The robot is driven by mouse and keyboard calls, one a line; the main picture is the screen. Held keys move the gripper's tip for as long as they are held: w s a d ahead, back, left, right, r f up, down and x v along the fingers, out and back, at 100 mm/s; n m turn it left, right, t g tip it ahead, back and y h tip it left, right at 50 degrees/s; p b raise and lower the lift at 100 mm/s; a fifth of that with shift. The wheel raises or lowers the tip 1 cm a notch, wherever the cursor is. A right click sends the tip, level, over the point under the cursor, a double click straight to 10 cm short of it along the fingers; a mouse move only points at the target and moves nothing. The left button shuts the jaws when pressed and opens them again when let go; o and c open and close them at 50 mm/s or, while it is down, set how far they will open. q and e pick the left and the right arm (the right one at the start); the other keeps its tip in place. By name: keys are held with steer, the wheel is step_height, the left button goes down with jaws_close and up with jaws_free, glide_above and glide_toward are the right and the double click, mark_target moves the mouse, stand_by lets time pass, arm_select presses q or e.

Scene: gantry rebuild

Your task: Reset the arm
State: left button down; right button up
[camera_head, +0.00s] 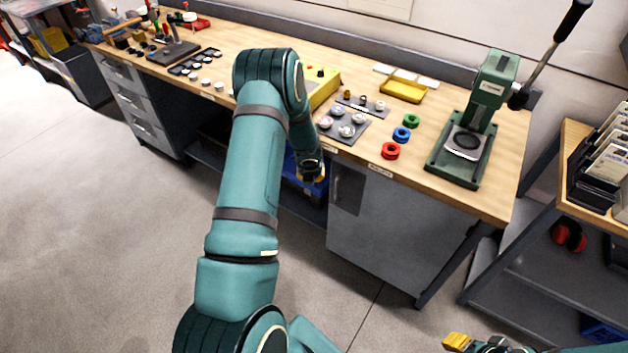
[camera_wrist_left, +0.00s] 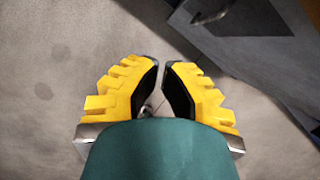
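My left arm rises through the middle of the head view and bends over the bench's front edge. Its left gripper (camera_head: 312,176) hangs down in front of the bench, partly hidden by the wrist. In the left wrist view the left gripper (camera_wrist_left: 160,85) shows two yellow fingers with black pads and a gap with bare floor behind it; it holds nothing. My right gripper (camera_head: 462,343) is cut off at the bottom right edge, with only one yellow part clear. A green press (camera_head: 487,95) stands at the bench's right end, its lever (camera_head: 545,60) slanting up right.
The wooden bench (camera_head: 460,190) holds a yellow tray (camera_head: 404,91), red (camera_head: 390,151), green and blue rings, and a grey plate (camera_head: 352,134) with round parts. A grey cabinet (camera_head: 385,225) is below. A shelf cart (camera_head: 570,205) stands right. The left floor is clear.

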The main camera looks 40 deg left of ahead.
arm_select(q)
steer(key=shift+d+r, duration=0.1)
steer(key=shift+r, duration=0.25)
steer(key=s+d+f+n+h+b, duration=0.1)
steer(key=s+d+f+n+h, duration=0.1)
steer(key=d+n, duration=0.5)
steer(key=s+d+f+n+h+b, duration=0.15)
steer(key=d+n, duration=0.25)
steer(key=d, duration=0.7)
steer(key=s+d+f+n+h+b, duration=0.1)
steer(key=s+d+f+n+h, duration=0.15)
steer(key=d+n, duration=0.4)
steer(key=s+d+n+g+b, duration=0.1)
steer(key=s+d+n+b, duration=0.1)
steer(key=s+d+n, duration=0.9)
steer(key=d+n, duration=0.2)
steer(key=shift+s+d+g+h, duration=0.2)
steer(key=shift+d+g+h, duration=0.1)
steer(key=shift+d, duration=0.1)
